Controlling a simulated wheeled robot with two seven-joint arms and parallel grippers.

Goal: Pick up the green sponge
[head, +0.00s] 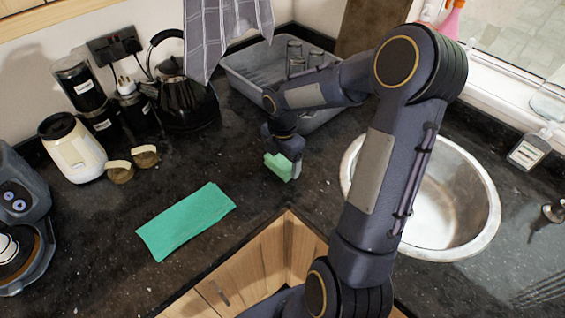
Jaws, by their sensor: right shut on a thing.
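The green sponge (276,167) is a small light-green block at the middle of the head view. My right gripper (286,163) is shut on it, pointing down near the corner of the dark granite counter. The gripper hides part of the sponge. I cannot tell whether the sponge touches the counter or is held just above it. My left gripper does not show.
A green cloth (186,220) lies flat left of the sponge. A round steel sink (467,205) is at right behind my arm. A grey dish tub (250,72) with glasses, a black kettle (186,100) and a cream canister (72,148) stand at the back.

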